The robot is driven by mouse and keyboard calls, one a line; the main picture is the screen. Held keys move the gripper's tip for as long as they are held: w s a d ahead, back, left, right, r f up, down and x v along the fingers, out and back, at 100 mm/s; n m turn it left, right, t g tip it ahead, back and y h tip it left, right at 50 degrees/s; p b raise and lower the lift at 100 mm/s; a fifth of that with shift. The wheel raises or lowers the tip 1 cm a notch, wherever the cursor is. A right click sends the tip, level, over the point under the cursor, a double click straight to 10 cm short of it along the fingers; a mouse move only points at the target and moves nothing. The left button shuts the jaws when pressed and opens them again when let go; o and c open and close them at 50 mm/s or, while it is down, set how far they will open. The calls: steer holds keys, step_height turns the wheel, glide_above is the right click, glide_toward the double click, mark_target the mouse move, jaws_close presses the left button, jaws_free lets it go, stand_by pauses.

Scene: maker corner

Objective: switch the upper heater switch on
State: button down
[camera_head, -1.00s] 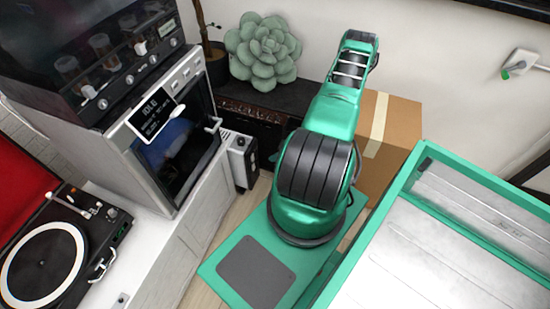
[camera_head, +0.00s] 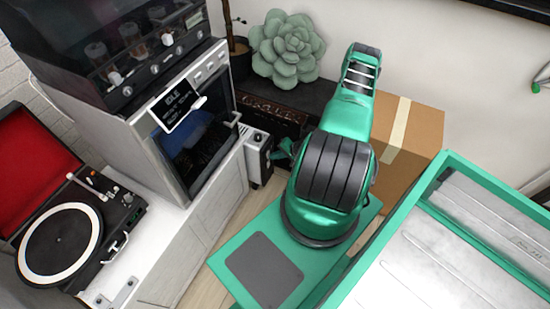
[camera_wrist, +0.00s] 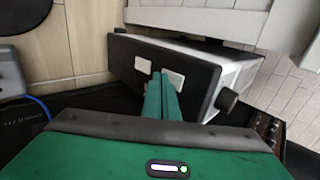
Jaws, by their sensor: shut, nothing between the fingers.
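The heater is a white box with a dark front panel (camera_wrist: 125,62). In the head view the heater (camera_head: 258,158) stands between the cabinet and my arm.
An oven (camera_head: 195,140) and a turntable (camera_head: 62,240) are on the left. A succulent (camera_head: 287,48) stands on a dark chest (camera_head: 272,112) behind the heater. A cardboard box (camera_head: 415,130) is behind my arm. A blue cable (camera_wrist: 42,108) runs left in the wrist view.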

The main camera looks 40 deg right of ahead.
steer(key=shift+w+f, duration=0.1)
steer(key=shift+w, duration=0.05)
stand_by(0.3)
steer(key=shift+r, duration=0.8)
